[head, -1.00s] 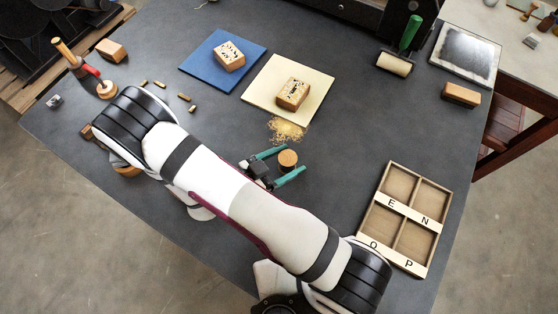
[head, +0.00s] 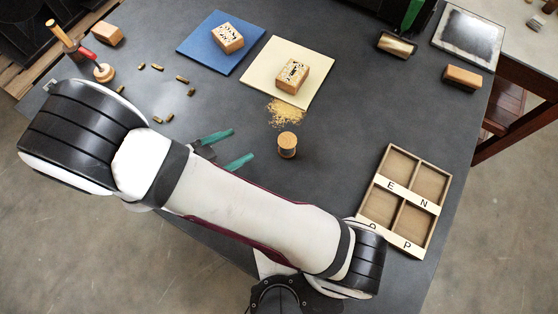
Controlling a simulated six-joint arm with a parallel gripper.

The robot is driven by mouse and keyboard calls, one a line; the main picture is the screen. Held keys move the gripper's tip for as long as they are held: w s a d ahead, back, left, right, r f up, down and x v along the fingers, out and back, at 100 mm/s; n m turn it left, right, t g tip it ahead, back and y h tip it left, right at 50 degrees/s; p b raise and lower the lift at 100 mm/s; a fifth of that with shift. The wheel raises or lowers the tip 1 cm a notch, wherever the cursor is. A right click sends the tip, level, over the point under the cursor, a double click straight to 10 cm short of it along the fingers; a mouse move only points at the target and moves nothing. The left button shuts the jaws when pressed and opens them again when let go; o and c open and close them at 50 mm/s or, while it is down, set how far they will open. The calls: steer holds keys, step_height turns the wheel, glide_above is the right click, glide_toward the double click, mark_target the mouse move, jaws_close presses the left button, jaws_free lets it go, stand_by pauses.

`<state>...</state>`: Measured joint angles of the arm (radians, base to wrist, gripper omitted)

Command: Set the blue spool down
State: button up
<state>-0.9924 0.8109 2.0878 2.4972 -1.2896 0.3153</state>
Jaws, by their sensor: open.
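A small round spool (head: 287,146) with a pale wooden top stands upright on the dark grey table, right of the picture's middle. I cannot make out blue on it; its side looks brownish. My gripper (head: 242,143), with teal fingers, is open and empty to the left of the spool. Its fingertips point toward the spool, with a clear gap between. My arm hides part of the table below and to the left of the gripper.
Yellow shavings (head: 285,112) lie behind the spool, below a cream board (head: 262,75) with a lettered block. A divided wooden tray (head: 412,170) stands to the right. Several small brass pieces (head: 182,79) lie at left. The table between spool and tray is clear.

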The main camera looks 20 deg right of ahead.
steer(key=w+a+r+n+t+y, duration=0.2)
steer(key=w+a+r+y, duration=0.55)
steer(key=w+y, duration=0.25)
step_height(320, 180, up, 6)
steer(key=s+n+g+y, duration=0.1)
steer(key=s+n+y, duration=0.1)
steer(key=n+y, duration=0.15)
steer(key=s+d+r+n+g+h, duration=0.1)
steer(key=s+d+g, duration=0.2)
steer(key=s+d, duration=0.5)
steer(key=s+d+r+n+g+h, duration=0.1)
steer(key=s+d+g, duration=0.3)
steer(key=s+d, duration=0.4)
steer(key=s+r+n, duration=0.1)
steer(key=s, duration=0.6)
steer(key=shift+s, duration=0.15)
steer(key=shift+d, duration=0.1)
